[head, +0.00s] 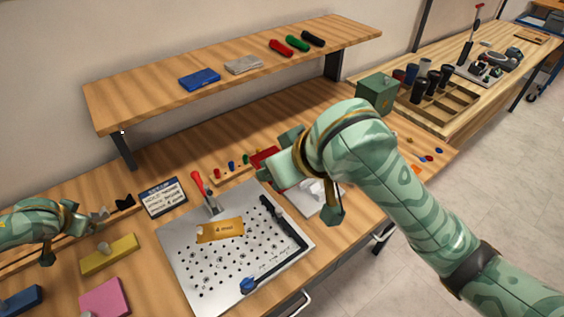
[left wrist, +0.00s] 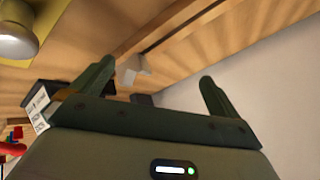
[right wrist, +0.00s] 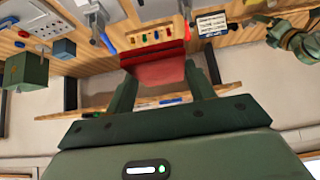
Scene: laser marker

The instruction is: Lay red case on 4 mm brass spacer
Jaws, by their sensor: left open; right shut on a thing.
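The 4 mm brass spacer (head: 219,230) is a flat brass-coloured plate lying on the perforated metal plate (head: 180,270), beside a red-handled toggle clamp (head: 198,183). The red case (head: 264,156) is held in my right gripper (head: 277,160), beyond the plate's far right corner and apart from the spacer. The case also shows between the fingers in the right wrist view (right wrist: 158,72); my right arm hides part of it in the head view. My left gripper (head: 90,215) is open and empty at the far left, and its spread fingers show in the left wrist view (left wrist: 156,82).
A dark rail (head: 284,224) runs along the plate's right side. A label sign (head: 163,198), yellow block (head: 109,255) and pink block (head: 105,298) stand to the left. A raised shelf (head: 150,92) spans the back. A green box (head: 377,92) stands at the right.

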